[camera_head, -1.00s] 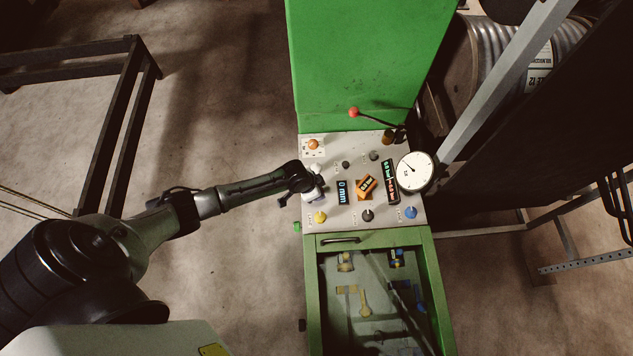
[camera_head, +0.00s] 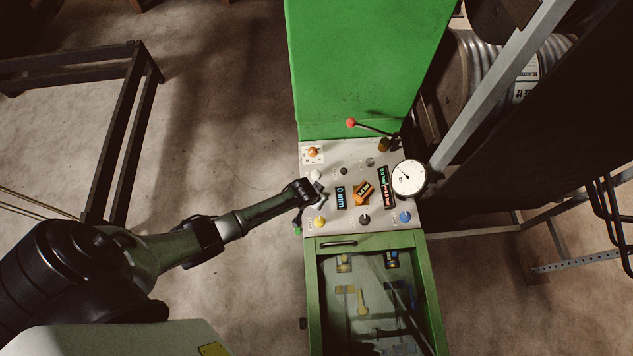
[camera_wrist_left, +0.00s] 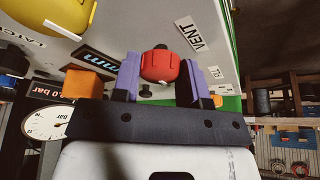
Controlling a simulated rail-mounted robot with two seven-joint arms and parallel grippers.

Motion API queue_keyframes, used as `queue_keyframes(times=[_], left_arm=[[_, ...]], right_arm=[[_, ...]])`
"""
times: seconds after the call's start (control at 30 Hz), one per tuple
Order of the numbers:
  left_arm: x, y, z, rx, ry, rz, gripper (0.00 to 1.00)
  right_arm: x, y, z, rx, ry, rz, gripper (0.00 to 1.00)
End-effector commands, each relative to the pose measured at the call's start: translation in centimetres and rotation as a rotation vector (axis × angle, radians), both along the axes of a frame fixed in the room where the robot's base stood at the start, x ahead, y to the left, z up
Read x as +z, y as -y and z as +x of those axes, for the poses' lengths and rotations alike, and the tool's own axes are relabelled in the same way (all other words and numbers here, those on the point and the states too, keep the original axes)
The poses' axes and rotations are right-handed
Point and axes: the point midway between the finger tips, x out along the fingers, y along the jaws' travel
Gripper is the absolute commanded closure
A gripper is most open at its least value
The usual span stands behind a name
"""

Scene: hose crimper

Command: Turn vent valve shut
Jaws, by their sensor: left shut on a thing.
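The red vent valve knob (camera_wrist_left: 160,66) is on the panel beside a VENT label (camera_wrist_left: 194,34) in the left wrist view. My left gripper (camera_wrist_left: 159,80) has its two purple fingers on either side of the knob, shut on it. In the head view my left gripper (camera_head: 306,197) is at the left edge of the grey control panel (camera_head: 345,224), and the red knob is hidden there. My right gripper is not in view.
The panel carries a yellow knob (camera_head: 319,222), a blue knob (camera_head: 405,217), an orange knob (camera_head: 313,152), a dial gauge (camera_head: 408,177) and a red-tipped lever (camera_head: 351,123). A green cabinet (camera_head: 365,60) rises behind. Open floor lies left of the panel.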

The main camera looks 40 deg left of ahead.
Motion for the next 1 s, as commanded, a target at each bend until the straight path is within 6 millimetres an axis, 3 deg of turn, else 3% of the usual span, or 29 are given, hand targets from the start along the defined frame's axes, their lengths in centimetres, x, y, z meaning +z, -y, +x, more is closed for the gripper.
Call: queue_keyframes(times=[0.4, 0.43, 0.67, 1.0], left_arm=[[0.05, 0.04, 0.08, 0.006, 0.001, -0.002, 0.84], [0.05, 0.03, 0.08, 0.006, 0.001, -0.002, 0.57], [0.02, 0.01, 0.05, 0.005, 0.001, -0.001, 0.35], [0.33, -0.01, -0.15, 0.004, 0.000, -0.001, 0.35]], right_arm=[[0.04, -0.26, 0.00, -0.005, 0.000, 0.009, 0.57], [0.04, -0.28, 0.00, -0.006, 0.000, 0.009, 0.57], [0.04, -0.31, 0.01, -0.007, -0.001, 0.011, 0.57], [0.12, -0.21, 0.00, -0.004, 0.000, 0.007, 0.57]])
